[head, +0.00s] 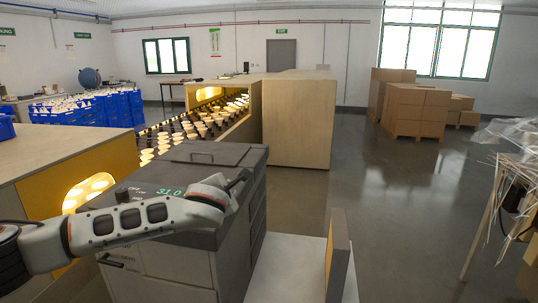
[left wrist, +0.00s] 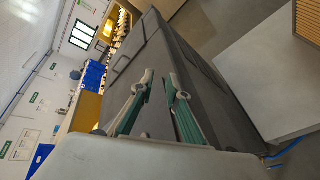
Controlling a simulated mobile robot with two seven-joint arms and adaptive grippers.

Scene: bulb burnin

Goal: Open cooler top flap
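The cooler (head: 165,255) is a grey cabinet with a dark top and a green "31.0" readout. Its top flap (head: 228,155) lies flat and looks shut, with a bar handle (head: 202,153) near its far edge. In the left wrist view the dark top (left wrist: 185,50) lies beyond the fingers, and a thin handle (left wrist: 122,63) shows left of them. My left gripper (head: 241,179) is over the right part of the cooler top, nearer than the flap handle and apart from it. In the left wrist view its fingers (left wrist: 161,84) are apart with nothing between them. My right gripper is out of view.
A conveyor with many lit bulbs (head: 203,125) runs behind the cooler. A wooden cabinet (head: 298,125) stands behind right. A pale platform (head: 285,268) with an upright wooden panel (head: 338,255) is at the right front. Cartons (head: 417,112) stand farther back; the floor between is clear.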

